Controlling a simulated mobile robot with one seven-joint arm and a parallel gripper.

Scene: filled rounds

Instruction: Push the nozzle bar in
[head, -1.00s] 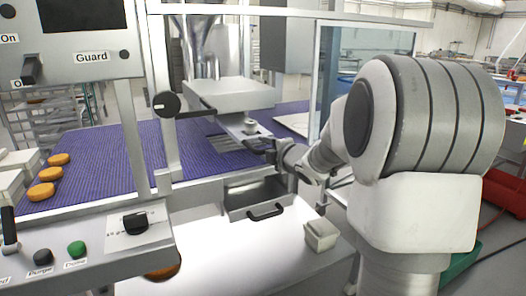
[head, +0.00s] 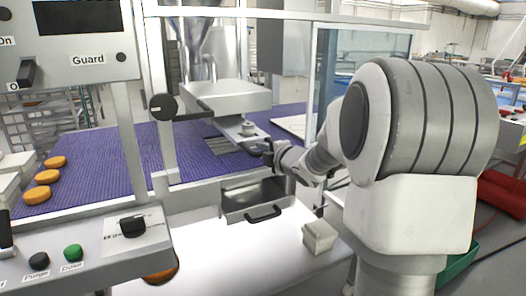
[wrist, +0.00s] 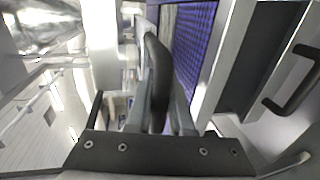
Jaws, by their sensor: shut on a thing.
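The nozzle bar (head: 236,131) is a pale metal bar sticking out from under the boxy depositor head (head: 226,99), above the purple belt. A small round knob stands on it. My gripper (head: 264,148) is at the bar's near right end. In the wrist view, my gripper (wrist: 158,115) is shut on a dark, rounded handle (wrist: 157,65) between its two fingers. This looks like the end of the nozzle bar. The exact contact is too small to tell in the head view, and the bar's inner end is hidden under the head.
The purple belt (head: 100,165) carries several orange rounds at left. A metal frame with a black knob (head: 163,107) stands left of the head. A white block (head: 319,237) and a clear guard panel (head: 345,75) are nearby.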

